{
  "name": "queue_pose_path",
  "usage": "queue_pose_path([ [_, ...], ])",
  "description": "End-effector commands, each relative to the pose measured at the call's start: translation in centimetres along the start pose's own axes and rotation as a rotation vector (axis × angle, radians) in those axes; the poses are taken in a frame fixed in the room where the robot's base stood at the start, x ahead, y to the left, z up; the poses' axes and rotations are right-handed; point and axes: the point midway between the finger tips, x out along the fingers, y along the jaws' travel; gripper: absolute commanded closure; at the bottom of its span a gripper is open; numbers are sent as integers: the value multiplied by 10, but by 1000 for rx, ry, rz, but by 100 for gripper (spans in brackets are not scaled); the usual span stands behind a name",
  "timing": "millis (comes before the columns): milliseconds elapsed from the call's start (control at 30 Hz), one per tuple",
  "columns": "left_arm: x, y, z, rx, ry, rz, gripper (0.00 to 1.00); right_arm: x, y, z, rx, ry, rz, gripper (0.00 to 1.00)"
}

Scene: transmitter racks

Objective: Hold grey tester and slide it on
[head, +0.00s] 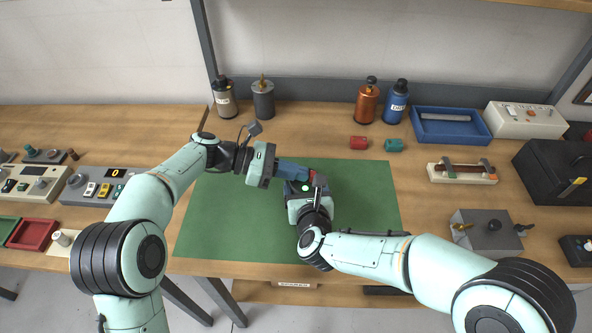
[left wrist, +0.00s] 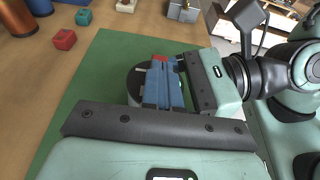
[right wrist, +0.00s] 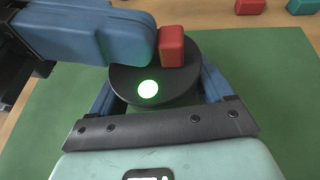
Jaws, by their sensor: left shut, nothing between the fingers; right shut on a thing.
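The grey tester (head: 305,187) is on the green mat; its round black top (right wrist: 128,84) shows a lit green light (right wrist: 148,91) and a red slider knob (right wrist: 171,45). My right gripper (head: 306,192) is shut around the tester, with one blue finger on each side in the right wrist view (right wrist: 158,92). My left gripper (head: 304,173) is shut and empty. Its blue fingertips (right wrist: 150,42) lie over the tester's top, right beside the red knob, seemingly touching it. In the left wrist view the fingers (left wrist: 160,62) hide much of the tester.
Several canisters, including an orange one (head: 367,101), stand behind. A blue tray (head: 447,126) is at the back right. The green mat (head: 228,220) is otherwise clear.

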Motion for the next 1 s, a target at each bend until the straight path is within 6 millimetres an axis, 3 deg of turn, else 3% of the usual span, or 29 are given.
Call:
queue_pose_path([
  [200,-39,2,-13,-2,2,10,100,0,0,1,1,-2,-1,63],
  [400,-87,1,-12,1,3,10,100,0,-1,1,2,-2,-2,63],
  [600,-121,1,-11,1,2,8,100,0,-1,1,2,-2,-3,63],
  [800,-135,1,-11,-2,2,6,100,0,-1,1,2,-3,-4,63],
  [1000,-136,1,-11,-1,2,6,100,0,-1,1,2,-3,-4,63],
])
